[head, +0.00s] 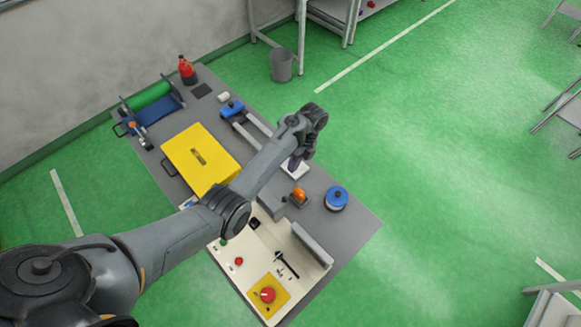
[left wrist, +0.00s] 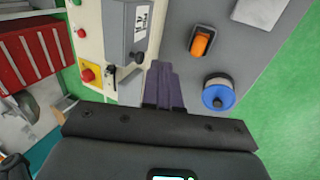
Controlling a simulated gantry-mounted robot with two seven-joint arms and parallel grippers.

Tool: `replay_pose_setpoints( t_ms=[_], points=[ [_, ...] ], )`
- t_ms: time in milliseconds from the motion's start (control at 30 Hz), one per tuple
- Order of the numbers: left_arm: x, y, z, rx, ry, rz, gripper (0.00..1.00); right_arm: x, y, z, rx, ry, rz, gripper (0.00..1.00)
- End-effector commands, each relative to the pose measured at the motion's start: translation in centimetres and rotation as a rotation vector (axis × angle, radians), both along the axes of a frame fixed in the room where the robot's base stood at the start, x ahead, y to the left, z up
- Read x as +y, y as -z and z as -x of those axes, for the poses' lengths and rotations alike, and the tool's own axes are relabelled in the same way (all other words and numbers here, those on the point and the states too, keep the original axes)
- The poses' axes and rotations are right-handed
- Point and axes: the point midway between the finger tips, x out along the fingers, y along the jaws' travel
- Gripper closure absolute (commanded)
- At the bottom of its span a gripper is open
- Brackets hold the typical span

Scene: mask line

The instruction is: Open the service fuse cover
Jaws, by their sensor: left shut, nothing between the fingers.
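A grey box with a white label and a black knob (left wrist: 125,30) fills the upper middle of the left wrist view. It looks like the fuse cover, but its label is too small to read. In the head view a grey box (head: 271,205) and a long raised grey panel (head: 312,244) stand on the cream control panel (head: 246,272). I cannot tell which of them is the labelled one. My left gripper (head: 294,166) is shut and empty above the bench. Its fingers show in the left wrist view (left wrist: 164,82), just to the right of the labelled box.
A red knob on yellow (head: 267,294) and a black-handled switch (head: 285,262) are on the panel. A yellow box (head: 205,158) lies behind my left arm.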

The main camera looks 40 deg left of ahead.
Motion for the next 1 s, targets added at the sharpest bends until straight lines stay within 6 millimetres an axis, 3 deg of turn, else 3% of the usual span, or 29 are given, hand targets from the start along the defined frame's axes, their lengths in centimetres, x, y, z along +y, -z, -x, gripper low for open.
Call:
replay_pose_setpoints(
  t_ms=[467,500,700,1000],
  points=[
    [0.6,8.0,3.4,0.003,-0.001,-0.002,1.00,-0.1,-0.8,0.1,0.002,-0.001,0.003,0.57],
    [0.7,7.3,4.0,0.001,-0.001,-0.002,1.00,-0.1,-1.8,0.1,0.004,-0.002,0.005,0.57],
    [0.9,7.3,6.2,0.000,-0.003,-0.002,1.00,-0.2,-3.3,0.1,0.000,-0.005,0.008,0.57],
    [1.1,7.5,7.2,-0.002,-0.002,-0.002,1.00,-0.2,-3.8,0.1,0.001,-0.005,0.008,0.57]
  ],
)
